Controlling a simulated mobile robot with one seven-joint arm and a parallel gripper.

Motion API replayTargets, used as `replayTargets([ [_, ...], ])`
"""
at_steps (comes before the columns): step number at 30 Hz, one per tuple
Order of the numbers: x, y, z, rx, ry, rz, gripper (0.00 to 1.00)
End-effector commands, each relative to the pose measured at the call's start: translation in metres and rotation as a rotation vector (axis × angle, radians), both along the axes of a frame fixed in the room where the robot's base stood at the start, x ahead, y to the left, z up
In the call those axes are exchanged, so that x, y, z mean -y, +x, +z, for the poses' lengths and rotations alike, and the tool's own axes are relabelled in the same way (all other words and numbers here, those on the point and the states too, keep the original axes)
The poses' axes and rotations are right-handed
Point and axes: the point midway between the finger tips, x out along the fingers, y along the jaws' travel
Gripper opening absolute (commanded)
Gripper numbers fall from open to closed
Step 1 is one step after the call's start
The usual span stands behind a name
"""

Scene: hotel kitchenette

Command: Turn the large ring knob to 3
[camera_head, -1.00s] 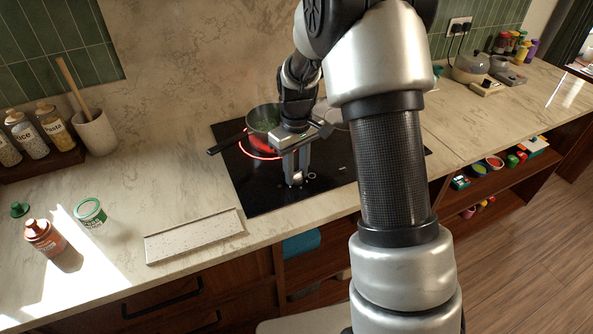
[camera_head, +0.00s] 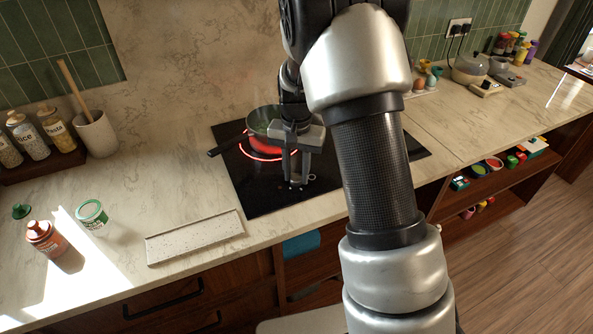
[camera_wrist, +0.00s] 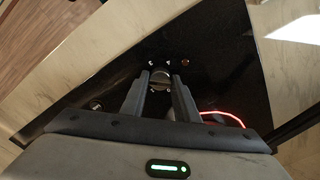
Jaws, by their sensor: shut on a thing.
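My gripper (camera_wrist: 160,82) points down at the front strip of the black cooktop (camera_head: 262,202). Its two fingers stand on either side of a round metallic knob (camera_wrist: 160,76) and are shut on it. In the head view my gripper (camera_head: 297,181) hides most of that knob. Small pale marks lie on the black glass just beyond the knob in the wrist view; I cannot read any number or tell where the knob points. A second small round control (camera_wrist: 97,105) sits to the left in the wrist view, and to the right of my gripper in the head view (camera_head: 312,177).
A pan (camera_head: 265,122) stands on a glowing red burner (camera_head: 246,152) behind my gripper, its handle sticking out left. A speckled tray (camera_head: 194,238) lies on the counter at left, near jars. My arm covers part of the counter to the right.

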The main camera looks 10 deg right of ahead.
Motion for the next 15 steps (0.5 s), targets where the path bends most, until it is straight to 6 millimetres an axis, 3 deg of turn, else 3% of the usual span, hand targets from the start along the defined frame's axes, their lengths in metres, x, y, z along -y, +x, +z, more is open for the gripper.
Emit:
replayTargets([
  [15,-0.0002,0.0011,0.0028,0.003,-0.001,-0.484,0.05],
])
